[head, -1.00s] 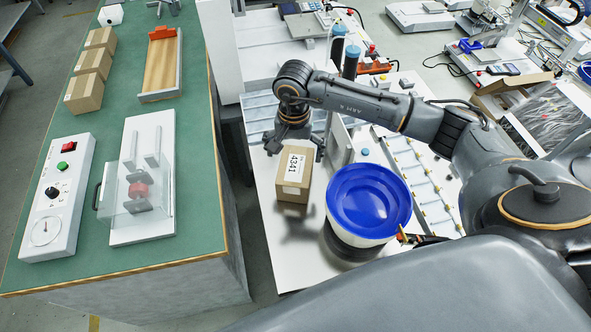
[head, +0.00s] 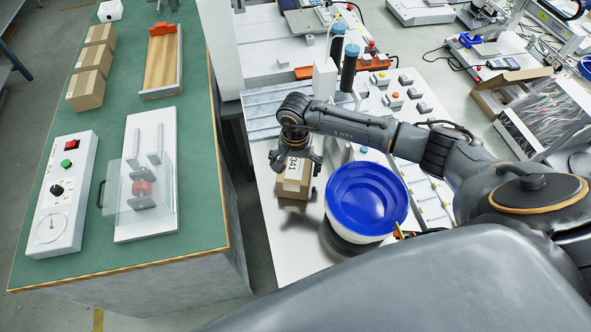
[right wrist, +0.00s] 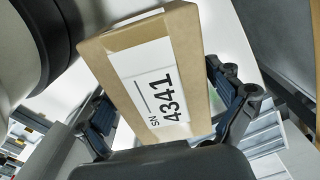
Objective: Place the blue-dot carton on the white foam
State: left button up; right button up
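A brown carton (head: 291,186) with a white label stands on the white table in the head view. In the right wrist view the carton (right wrist: 150,80) shows the label "SN 4341". No blue dot shows on its visible faces. My right gripper (head: 296,160) is over the carton's upper part, one finger on each side. In the right wrist view its fingers (right wrist: 164,107) are spread, with narrow gaps seeming to remain beside the carton. I cannot make out any white foam with certainty. My left gripper is not in view.
A blue bowl-shaped feeder (head: 366,200) stands close right of the carton. Three other cartons (head: 86,91) and a wooden tray (head: 161,62) are on the green bench (head: 190,220), across a gap to the left. A control box (head: 60,195) and a guarded fixture (head: 146,215) are there too.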

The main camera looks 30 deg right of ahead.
jog(key=c, duration=1.1)
jog(key=shift+c, duration=0.7)
jog(key=shift+r, duration=0.1)
